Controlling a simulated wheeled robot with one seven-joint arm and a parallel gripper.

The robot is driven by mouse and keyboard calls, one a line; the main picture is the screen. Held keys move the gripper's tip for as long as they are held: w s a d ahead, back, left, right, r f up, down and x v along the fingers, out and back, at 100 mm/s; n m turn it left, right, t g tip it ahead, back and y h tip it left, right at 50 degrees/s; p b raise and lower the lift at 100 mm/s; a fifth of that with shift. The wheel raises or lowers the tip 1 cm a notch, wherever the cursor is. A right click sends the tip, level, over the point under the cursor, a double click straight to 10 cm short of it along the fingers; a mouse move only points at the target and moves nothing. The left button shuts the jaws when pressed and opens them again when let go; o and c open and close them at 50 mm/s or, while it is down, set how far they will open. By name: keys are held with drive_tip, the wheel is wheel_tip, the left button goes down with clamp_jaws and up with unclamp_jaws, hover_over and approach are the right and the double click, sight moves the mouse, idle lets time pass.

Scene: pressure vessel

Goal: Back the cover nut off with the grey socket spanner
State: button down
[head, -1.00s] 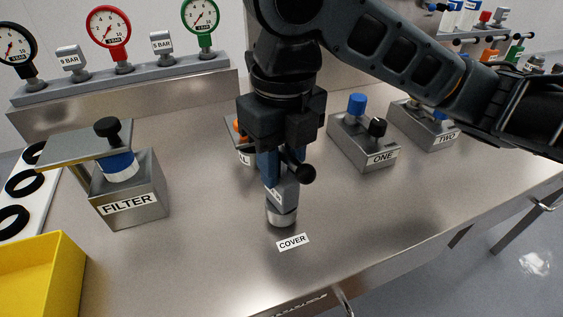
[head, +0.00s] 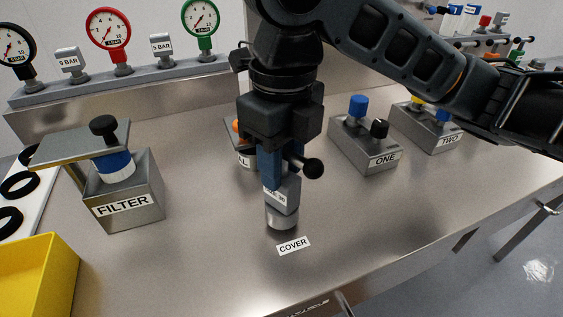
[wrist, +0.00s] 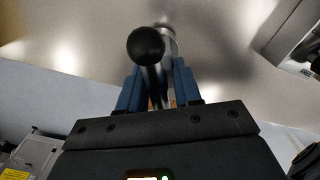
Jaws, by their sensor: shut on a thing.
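My gripper (head: 271,172) points down over the bench, its blue fingers shut on the grey socket spanner (head: 283,196). The spanner has a labelled grey body and a side bar ending in a black ball knob (head: 313,168); the knob also shows in the wrist view (wrist: 146,47), close to the camera between the fingers (wrist: 155,90). Below the spanner is a round silvery metal piece (head: 281,217) just behind the COVER label (head: 293,245). I cannot tell whether it is the spanner's socket end or the cover's own part. The cover nut is hidden.
The FILTER block (head: 124,190) with a plate and black knob stands left. The ONE block (head: 365,145) and TWO block (head: 432,125) stand right. A partly hidden block (head: 243,160) is behind my gripper. Gauges (head: 108,28) line the back; a yellow bin (head: 40,275) is front left. The front bench is clear.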

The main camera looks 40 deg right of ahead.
drive_tip(key=shift+n+b, duration=0.3)
drive_tip(key=shift+n, duration=0.2)
drive_tip(key=shift+r, duration=0.15)
drive_tip(key=shift+r+p, duration=2.95)
drive_tip(key=shift+r, duration=0.45)
